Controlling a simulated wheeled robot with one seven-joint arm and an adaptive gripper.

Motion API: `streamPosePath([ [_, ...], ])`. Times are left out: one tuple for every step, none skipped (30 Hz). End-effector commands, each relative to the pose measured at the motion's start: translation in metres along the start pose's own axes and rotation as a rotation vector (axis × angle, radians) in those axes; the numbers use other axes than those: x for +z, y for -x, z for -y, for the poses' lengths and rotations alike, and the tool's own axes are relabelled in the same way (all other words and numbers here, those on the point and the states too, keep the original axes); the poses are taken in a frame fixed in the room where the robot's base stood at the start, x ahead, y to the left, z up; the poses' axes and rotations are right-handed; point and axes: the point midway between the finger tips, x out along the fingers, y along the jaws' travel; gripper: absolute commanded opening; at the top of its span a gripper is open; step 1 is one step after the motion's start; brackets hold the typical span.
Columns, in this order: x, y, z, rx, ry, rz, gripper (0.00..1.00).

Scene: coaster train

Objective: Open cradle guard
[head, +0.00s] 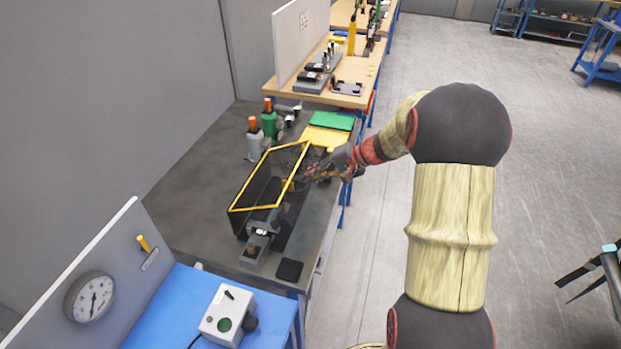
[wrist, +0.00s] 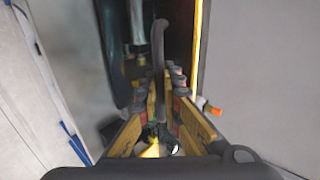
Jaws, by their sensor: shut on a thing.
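The cradle guard (head: 254,208) is a dark see-through box with a yellow-edged frame on the grey bench. Its yellow edge (wrist: 196,45) runs down the right of centre in the wrist view. My gripper (head: 313,172) is at the guard's right side in the head view. In the wrist view my gripper (wrist: 165,85) has its two fingers closed around a dark curved handle (wrist: 158,42). The handle's lower part is hidden between the fingers. The inside of the guard is dark and hard to make out.
A grey device (head: 259,243) stands at the guard's near end, with a black pad (head: 289,270) beside it. Green and grey bottles (head: 269,122) stand behind the guard. Yellow and green trays (head: 332,121) lie beyond it.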

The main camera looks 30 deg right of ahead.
Motion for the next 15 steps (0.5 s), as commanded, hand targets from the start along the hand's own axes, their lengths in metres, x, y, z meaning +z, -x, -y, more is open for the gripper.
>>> streamPosePath([
  [-0.001,0.009,0.014,0.026,0.006,0.0,0.0],
  [-0.001,0.01,0.017,0.043,0.005,-0.001,0.0],
  [-0.002,0.012,0.022,0.064,0.005,0.0,0.0],
  [-0.002,0.013,0.025,0.081,0.007,-0.001,0.0],
  [-0.002,0.015,0.029,0.097,0.005,-0.002,0.0],
  [-0.002,0.016,0.033,0.118,0.005,0.0,0.0],
  [-0.002,0.017,0.036,0.135,0.006,-0.001,0.0],
  [-0.002,0.018,0.04,0.15,0.005,-0.001,0.0],
  [-0.002,0.019,0.044,0.172,0.005,0.0,0.0],
  [-0.002,0.019,0.048,0.188,0.006,0.0,0.0],
  [-0.002,0.02,0.052,0.203,0.005,0.0,0.0],
  [-0.002,0.021,0.056,0.224,0.005,0.0,0.0],
  [-0.002,0.021,0.06,0.24,0.006,-0.001,0.0],
  [-0.002,0.022,0.063,0.255,0.006,0.0,0.0],
  [-0.002,0.023,0.068,0.276,0.006,0.0,0.0],
])
